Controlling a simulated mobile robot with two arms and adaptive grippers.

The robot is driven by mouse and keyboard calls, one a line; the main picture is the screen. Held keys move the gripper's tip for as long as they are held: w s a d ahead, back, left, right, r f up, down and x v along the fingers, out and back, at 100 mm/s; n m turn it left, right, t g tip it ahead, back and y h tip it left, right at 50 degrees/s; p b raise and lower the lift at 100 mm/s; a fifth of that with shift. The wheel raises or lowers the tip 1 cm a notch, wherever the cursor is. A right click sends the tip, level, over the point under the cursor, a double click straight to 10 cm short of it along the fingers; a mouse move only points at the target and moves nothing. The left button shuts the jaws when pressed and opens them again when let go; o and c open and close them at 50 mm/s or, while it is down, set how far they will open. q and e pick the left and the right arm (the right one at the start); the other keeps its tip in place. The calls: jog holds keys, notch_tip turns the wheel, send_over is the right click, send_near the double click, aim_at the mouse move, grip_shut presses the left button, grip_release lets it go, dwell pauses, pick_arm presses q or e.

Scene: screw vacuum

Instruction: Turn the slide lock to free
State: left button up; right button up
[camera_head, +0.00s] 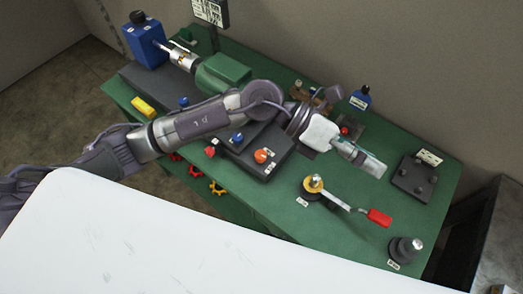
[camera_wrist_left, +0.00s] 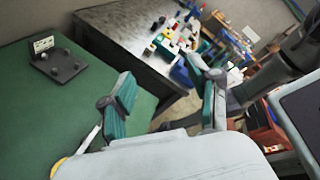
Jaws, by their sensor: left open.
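I cannot tell for sure which part is the slide lock. A lever with a yellow round hub (camera_head: 314,184), a silver arm and a red grip (camera_head: 380,218) stands on the green table (camera_head: 300,231). My left gripper (camera_head: 372,164) is open and empty above the table, up and right of the hub and apart from the red grip. In the left wrist view, the open fingers (camera_wrist_left: 168,98) hold nothing, and the hub (camera_wrist_left: 58,167) shows at the lower left edge, partly cut off. The red grip is hidden there. My right gripper is in neither view.
A dark plate with pegs (camera_head: 410,183) lies at the table's right end; a dark knob (camera_head: 404,250) stands at the near right corner. A dark control box (camera_head: 262,163) with red, blue and orange knobs lies below my left arm. A white surface (camera_head: 200,240) fills the front.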

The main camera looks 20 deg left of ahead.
pick_arm(q)
jog(key=w+a+f+m+y, duration=0.2)
jog(key=a+f+y, duration=0.2)
jog(key=f+y, duration=0.15)
jog(key=t+y, duration=0.3)
jog(key=y, duration=0.7)
send_over(261, 154)
notch_tip(261, 154, down, 6)
jog(key=shift+m+h, duration=0.25)
jog(key=shift+m, duration=0.15)
notch_tip(261, 154, down, 12)
jog(key=p, duration=0.4)
jog(key=shift+s+r, duration=0.1)
jog(key=shift+r, duration=0.05)
jog(key=shift+f, duration=0.55)
jog(key=c, duration=1.2)
jog(key=shift+o, duration=0.2)
